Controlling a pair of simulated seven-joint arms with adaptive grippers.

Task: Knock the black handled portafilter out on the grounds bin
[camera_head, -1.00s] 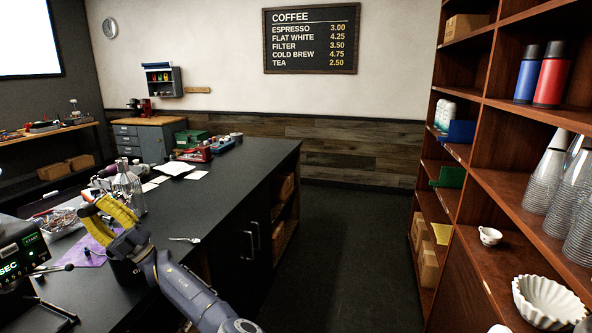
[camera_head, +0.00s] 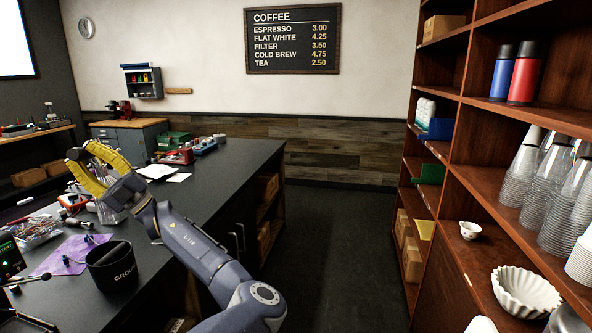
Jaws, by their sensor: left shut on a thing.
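The grounds bin (camera_head: 115,280) is a black open-topped cup with white lettering, standing on the dark counter at the lower left. My left gripper (camera_head: 78,158), with yellow fingers, is above the counter, beyond the bin and up-left of it. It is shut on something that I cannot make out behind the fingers. I cannot clearly pick out the black handled portafilter. My right gripper is out of view.
A purple cloth (camera_head: 68,257) with small dark parts lies left of the bin. A black device with green digits (camera_head: 8,258) stands at the left edge. Clear bottles and loose parts crowd the counter behind. Shelves (camera_head: 455,195) with cups stand at the right.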

